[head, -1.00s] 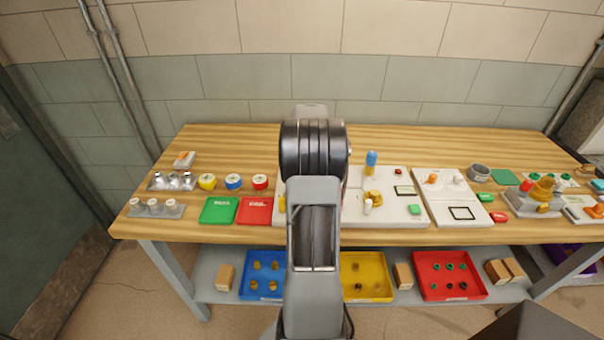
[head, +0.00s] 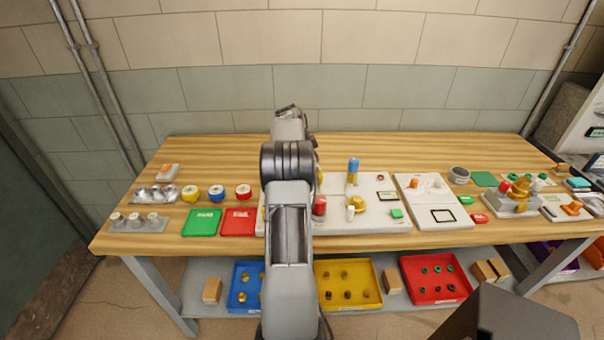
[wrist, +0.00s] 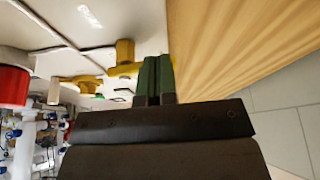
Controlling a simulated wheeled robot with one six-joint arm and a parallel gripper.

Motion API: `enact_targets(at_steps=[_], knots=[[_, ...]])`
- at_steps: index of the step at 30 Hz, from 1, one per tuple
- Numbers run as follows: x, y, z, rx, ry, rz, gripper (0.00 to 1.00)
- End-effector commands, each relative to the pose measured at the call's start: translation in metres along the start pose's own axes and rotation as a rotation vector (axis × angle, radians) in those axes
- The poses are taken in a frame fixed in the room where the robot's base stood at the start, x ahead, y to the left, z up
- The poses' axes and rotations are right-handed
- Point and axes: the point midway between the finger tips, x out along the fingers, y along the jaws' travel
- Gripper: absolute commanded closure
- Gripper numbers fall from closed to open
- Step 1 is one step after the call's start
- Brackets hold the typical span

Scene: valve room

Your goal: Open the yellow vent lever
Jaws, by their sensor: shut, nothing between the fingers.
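In the wrist view a yellow lever (wrist: 85,80) on a yellow fitting stands out from a white panel (wrist: 55,20). My gripper (wrist: 157,62) has its green fingers together with nothing between them. The fingertips are right beside the right end of the yellow part; I cannot tell whether they touch. In the head view my arm covers the gripper and most of the lever's area; a sliver of yellow (head: 320,177) shows at the arm's edge. The white panel also shows in the head view (head: 378,219).
A red knob (head: 319,206), a blue-topped post (head: 353,168) and a yellow knob (head: 358,203) stand on the panel. Green (head: 201,222) and red (head: 238,221) mats lie to the left. The rear of the wooden table (head: 400,148) is clear.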

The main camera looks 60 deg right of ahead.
Motion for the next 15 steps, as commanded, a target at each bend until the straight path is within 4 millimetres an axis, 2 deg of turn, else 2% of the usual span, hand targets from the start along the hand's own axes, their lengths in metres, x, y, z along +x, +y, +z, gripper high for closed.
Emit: enact_targets(at_steps=[15], knots=[[0.0070,-0.0003,-0.0092,0.007,-0.001,0.007,1.00]])
